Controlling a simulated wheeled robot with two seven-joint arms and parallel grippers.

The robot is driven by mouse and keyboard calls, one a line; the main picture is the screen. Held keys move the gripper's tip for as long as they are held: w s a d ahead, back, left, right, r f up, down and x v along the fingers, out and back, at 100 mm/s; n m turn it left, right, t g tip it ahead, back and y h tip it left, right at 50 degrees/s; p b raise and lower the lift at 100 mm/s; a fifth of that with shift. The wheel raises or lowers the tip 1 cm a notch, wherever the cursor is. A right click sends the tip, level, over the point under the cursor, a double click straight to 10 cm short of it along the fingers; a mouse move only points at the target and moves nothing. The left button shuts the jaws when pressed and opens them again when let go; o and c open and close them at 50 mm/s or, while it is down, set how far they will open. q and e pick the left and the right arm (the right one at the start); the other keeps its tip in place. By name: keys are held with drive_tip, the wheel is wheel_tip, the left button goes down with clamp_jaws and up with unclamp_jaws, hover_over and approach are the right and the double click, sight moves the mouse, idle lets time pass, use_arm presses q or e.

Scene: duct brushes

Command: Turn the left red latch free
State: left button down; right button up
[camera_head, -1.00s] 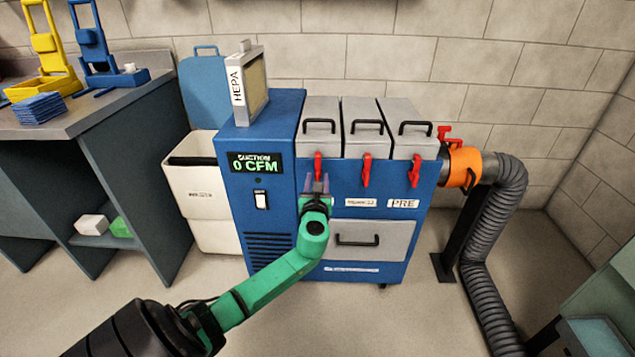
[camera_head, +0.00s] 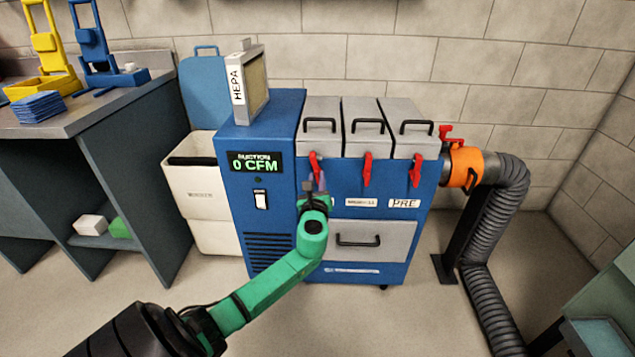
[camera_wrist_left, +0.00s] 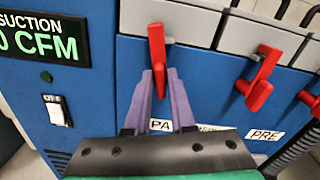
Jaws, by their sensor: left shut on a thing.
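The left red latch (camera_head: 313,164) hangs on the front of the blue machine (camera_head: 290,115), under the leftmost grey lid (camera_head: 319,110). It is slightly tilted, its lower end toward the right. My left gripper (camera_head: 314,185) is at its lower end. In the left wrist view the latch (camera_wrist_left: 157,50) runs down between the purple fingertips (camera_wrist_left: 160,76), which are shut on it. Two more red latches hang to its right, the middle one (camera_head: 367,170) and the right one (camera_head: 416,171). My right gripper is not in view.
A HEPA filter (camera_head: 247,82) stands on top of the machine at its left. An orange collar (camera_head: 463,168) with a grey hose (camera_head: 500,205) is at its right. A grey drawer (camera_head: 370,242) is below. The floor in front is clear.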

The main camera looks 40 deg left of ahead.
use_arm(q)
drive_tip(key=shift+s+a+f+n+b, duration=0.15)
drive_tip(key=shift+n+b, duration=1.05)
drive_tip(key=shift+n, duration=1.35)
drive_tip(key=shift+f+n+b, duration=0.2)
drive_tip(key=shift+n+b, duration=1)
drive_tip(key=shift+n, duration=1.3)
drive_tip(key=shift+s+a+f+n+b, duration=0.15)
drive_tip(key=shift+n+b, duration=1.05)
drive_tip(key=shift+n, duration=1.35)
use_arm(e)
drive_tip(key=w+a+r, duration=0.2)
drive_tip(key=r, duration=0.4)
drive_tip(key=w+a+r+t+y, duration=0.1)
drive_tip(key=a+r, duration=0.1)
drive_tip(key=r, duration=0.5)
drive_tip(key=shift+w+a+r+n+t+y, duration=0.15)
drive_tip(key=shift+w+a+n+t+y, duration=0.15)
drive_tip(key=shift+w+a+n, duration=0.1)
use_arm(q)
drive_tip(key=shift+w+d, duration=0.1)
drive_tip(key=c, duration=0.9)
unclamp_jaws()
